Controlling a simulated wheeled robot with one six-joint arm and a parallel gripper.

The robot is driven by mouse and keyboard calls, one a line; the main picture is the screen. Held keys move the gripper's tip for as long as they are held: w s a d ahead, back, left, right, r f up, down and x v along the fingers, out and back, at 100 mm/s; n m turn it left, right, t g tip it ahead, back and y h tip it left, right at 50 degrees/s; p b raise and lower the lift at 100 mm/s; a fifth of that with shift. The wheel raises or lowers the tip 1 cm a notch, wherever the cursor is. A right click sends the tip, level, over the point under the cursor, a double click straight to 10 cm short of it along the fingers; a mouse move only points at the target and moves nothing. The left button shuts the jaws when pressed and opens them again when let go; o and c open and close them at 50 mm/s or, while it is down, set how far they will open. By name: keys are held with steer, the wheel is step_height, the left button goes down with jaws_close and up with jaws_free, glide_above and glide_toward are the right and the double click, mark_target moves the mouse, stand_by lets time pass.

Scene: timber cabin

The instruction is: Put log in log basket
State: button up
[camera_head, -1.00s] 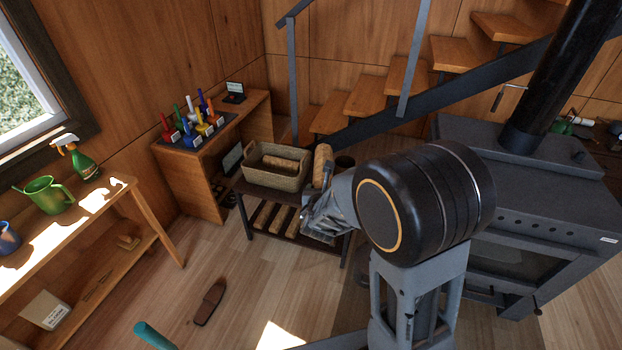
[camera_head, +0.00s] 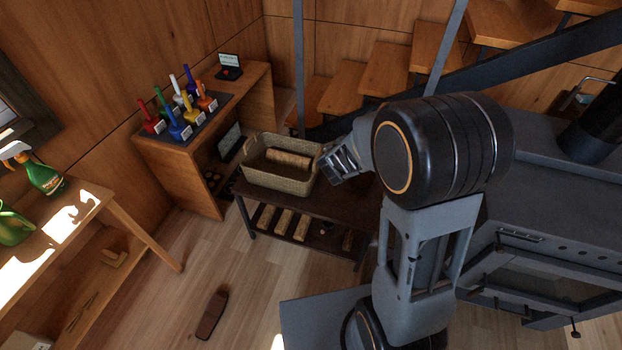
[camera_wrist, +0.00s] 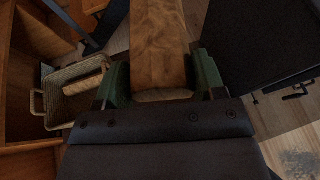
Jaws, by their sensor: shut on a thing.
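My gripper (camera_wrist: 160,84) is shut on a log (camera_wrist: 158,45), which fills the top middle of the wrist view between the green fingers. In the head view my gripper (camera_head: 338,163) is just right of the log basket (camera_head: 259,178), and the held log is hidden behind my arm. The basket is woven, tan and open at the top, and stands on a low dark rack. It also shows at the left of the wrist view (camera_wrist: 57,116). Another log (camera_head: 288,158) lies inside it. In the wrist view the held log is to the right of the basket, not over it.
The dark rack (camera_head: 340,206) has several logs on its lower shelf. A black stove (camera_head: 545,262) stands to the right. A wooden cabinet with coloured bottle-like items (camera_head: 178,112) stands left of the basket. A brown object (camera_head: 212,315) lies on the floor.

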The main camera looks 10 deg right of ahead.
steer(key=s+d+f+m+g+h+b, duration=0.2)
steer(key=s+d+f+m+g, duration=0.15)
steer(key=d+m+g, duration=0.25)
steer(key=s+d+f+m+g+h+b, duration=0.2)
steer(key=s+d+m+g+b, duration=0.1)
steer(key=s+d+m+g, duration=0.3)
steer(key=s+f+m+g+y+b, duration=0.6)
steer(key=s+f+m+g+y, duration=0.3)
steer(key=s+m+g+y, duration=0.4)
steer(key=w+a+f+m+t+y+b, duration=0.1)
steer(key=a+f+m+t+y+b, duration=0.35)
steer(key=m+y, duration=0.4)
steer(key=m+t+b, duration=1.5)
steer(key=m+t, duration=0.6)
steer(key=m, duration=0.1)
glide_above(359, 209)
steer(key=f, duration=1.2)
steer(key=s+f, duration=0.1)
steer(key=f, duration=0.5)
steer(key=shift+a+f, duration=0.1)
steer(key=shift+a, duration=0.2)
steer(key=shift+w+d+f+b, duration=0.1)
steer(key=shift+w+f+b, duration=0.2)
steer(key=shift+f+b, duration=0.1)
steer(key=shift+w+f+b, duration=0.1)
steer(key=shift+f+b, duration=0.9)
steer(key=shift+f, duration=0.55)
